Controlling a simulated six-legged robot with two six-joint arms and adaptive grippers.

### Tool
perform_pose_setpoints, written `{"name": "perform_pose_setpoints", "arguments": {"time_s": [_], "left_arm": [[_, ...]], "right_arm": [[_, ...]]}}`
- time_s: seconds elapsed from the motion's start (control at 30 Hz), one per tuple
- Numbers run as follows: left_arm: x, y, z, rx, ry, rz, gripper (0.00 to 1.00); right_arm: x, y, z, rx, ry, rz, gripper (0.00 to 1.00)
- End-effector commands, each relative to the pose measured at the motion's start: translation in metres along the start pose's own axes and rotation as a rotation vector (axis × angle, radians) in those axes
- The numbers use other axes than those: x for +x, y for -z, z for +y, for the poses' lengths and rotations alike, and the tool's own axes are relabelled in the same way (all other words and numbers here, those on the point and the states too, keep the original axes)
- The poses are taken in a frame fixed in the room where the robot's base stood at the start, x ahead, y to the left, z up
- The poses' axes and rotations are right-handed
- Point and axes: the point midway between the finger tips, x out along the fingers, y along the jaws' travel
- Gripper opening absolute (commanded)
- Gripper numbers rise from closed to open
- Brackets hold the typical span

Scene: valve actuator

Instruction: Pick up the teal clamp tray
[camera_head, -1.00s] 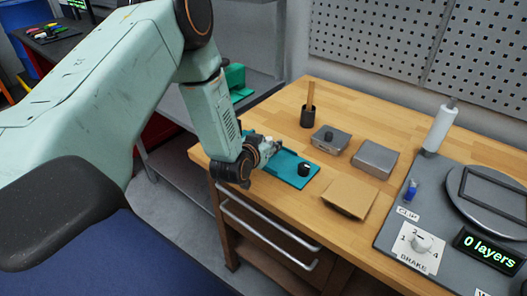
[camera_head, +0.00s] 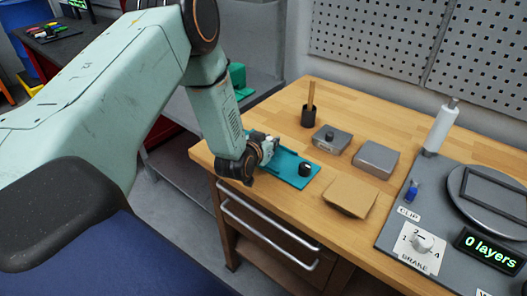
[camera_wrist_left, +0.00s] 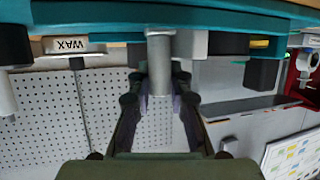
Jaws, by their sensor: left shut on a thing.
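The teal clamp tray (camera_head: 287,167) is at the left edge of the wooden table in the head view, with a black cylinder (camera_head: 305,169) on its right end. Its teal edge (camera_wrist_left: 110,14) crosses the top of the left wrist view, which looks upside down. My left gripper (camera_head: 267,148) is at the tray's left end and hides part of it. In the left wrist view, the fingers (camera_wrist_left: 160,100) are shut around a grey post (camera_wrist_left: 160,50) that meets the tray. I cannot tell whether the tray is clear of the tabletop. My right gripper is not in view.
The wooden table (camera_head: 270,116) also holds a black cup with a stick (camera_head: 308,115), two grey boxes (camera_head: 375,159), a cardboard-coloured box (camera_head: 350,196) and a grey turntable station (camera_head: 395,225). A pegboard (camera_head: 400,45) stands behind.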

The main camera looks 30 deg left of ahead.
Motion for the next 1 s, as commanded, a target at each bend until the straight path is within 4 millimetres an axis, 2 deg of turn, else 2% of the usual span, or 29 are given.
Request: {"name": "perform_pose_setpoints", "arguments": {"time_s": [0.73, 0.87, 1.0], "left_arm": [[0.0, 0.005, 0.0, 0.0, 0.0, 0.009, 0.0], [-0.004, 0.016, 0.0, -0.002, 0.001, 0.011, 0.0], [-0.014, 0.039, 0.0, -0.003, 0.001, 0.011, 0.0]], "right_arm": [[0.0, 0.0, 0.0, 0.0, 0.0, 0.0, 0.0], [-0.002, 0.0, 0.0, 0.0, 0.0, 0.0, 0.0], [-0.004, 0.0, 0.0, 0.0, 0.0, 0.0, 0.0]]}}
